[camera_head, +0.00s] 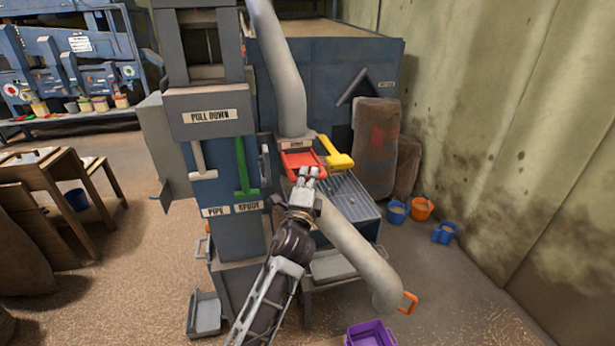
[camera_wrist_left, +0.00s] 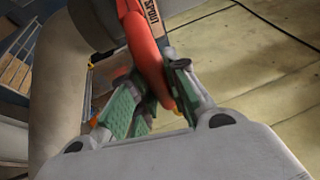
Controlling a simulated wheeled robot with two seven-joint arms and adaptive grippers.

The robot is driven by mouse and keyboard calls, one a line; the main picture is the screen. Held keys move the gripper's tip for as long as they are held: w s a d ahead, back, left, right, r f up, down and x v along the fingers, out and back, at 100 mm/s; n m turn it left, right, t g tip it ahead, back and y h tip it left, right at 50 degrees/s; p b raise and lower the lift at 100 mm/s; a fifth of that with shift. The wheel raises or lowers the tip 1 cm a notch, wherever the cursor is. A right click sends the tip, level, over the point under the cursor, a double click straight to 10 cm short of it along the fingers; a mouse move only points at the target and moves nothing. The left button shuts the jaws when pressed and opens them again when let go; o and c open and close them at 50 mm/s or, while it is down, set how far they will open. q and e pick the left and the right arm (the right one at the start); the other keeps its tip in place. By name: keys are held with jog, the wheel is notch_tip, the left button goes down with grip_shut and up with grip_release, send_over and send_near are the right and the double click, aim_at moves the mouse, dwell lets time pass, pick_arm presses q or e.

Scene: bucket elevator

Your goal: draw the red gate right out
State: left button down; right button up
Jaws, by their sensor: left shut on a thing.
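The red gate (camera_head: 302,160) sits in a slot under the lower end of a grey chute pipe, on the front of the blue machine. My left gripper (camera_head: 308,174) reaches up to its near edge from below and is shut on it. In the left wrist view the red gate (camera_wrist_left: 147,50) runs down between the green-padded fingers of the left gripper (camera_wrist_left: 155,95). A label near it there reads SPOUT. The fingers hide part of the gate's grip. My right gripper is not in view.
A yellow handle (camera_head: 337,153) stands close to the right of the gate, and a green lever (camera_head: 243,168) to the left. A grey spout pipe (camera_head: 357,258) slopes below. A purple crate (camera_head: 370,334) and several buckets (camera_head: 422,208) stand on the floor.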

pick_arm(q)
jog(key=shift+d+f, duration=0.1)
jog(key=shift+f, duration=0.15)
jog(key=c, duration=1.8)
grip_release()
jog(key=o, duration=0.4)
jog(key=shift+s+r, duration=0.2)
jog(key=shift+s, duration=0.1)
jog(key=shift+o, duration=0.2)
jog(key=shift+w, duration=0.15)
jog(key=v, duration=1.2)
jog(key=shift+f, duration=0.1)
